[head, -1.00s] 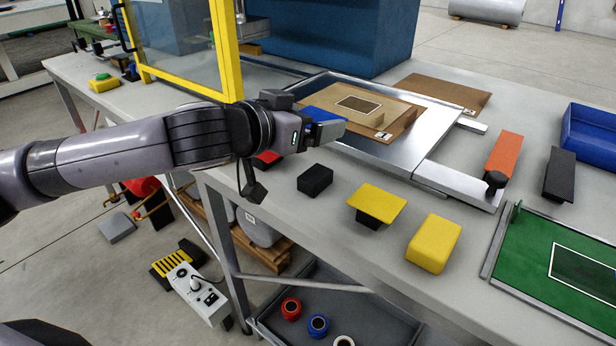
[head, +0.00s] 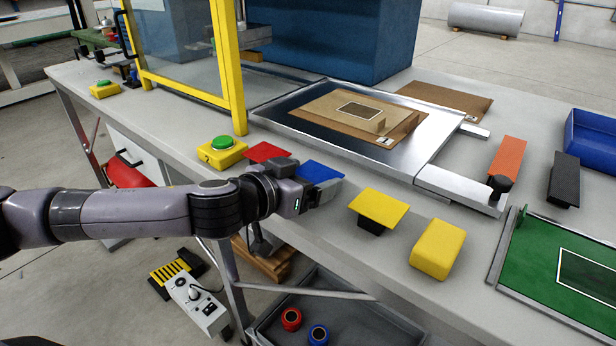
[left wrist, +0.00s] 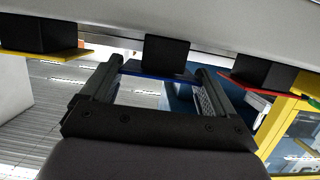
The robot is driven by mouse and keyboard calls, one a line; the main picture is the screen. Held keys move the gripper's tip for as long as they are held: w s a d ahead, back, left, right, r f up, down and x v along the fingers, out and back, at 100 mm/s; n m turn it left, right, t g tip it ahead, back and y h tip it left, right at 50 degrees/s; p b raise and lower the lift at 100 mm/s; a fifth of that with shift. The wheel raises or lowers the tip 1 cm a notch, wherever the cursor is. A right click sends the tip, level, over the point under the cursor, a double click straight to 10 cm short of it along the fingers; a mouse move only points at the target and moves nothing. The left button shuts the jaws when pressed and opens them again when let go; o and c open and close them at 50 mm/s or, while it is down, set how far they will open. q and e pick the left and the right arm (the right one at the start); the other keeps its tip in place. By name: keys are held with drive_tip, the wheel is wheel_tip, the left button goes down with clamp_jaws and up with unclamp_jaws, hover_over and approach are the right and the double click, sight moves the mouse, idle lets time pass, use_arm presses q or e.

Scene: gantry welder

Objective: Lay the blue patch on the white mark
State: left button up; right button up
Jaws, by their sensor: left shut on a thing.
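The blue patch (head: 320,172) is a flat blue plate at the front edge of the bench in the head view. My left gripper (head: 325,190) is shut on it, low over the black block where it shows between the fingers in the left wrist view (left wrist: 158,75). I cannot tell whether the patch touches this block (left wrist: 166,53). A white-outlined dark rectangle (head: 360,110) lies on the tan board in the metal tray. Another white-outlined rectangle (head: 590,277) is on the green board at right. My right gripper is not in view.
A red patch (head: 268,152) is left of the blue one, a yellow patch (head: 380,206) right of it. A yellow block (head: 437,248), an orange bar (head: 506,158) and a blue bin (head: 592,140) stand further right. A yellow-framed guard (head: 228,60) rises behind my left arm.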

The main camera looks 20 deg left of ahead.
use_arm(q)
drive_tip(key=shift+f, duration=0.25)
drive_tip(key=o, duration=0.8)
drive_tip(key=shift+c, duration=0.2)
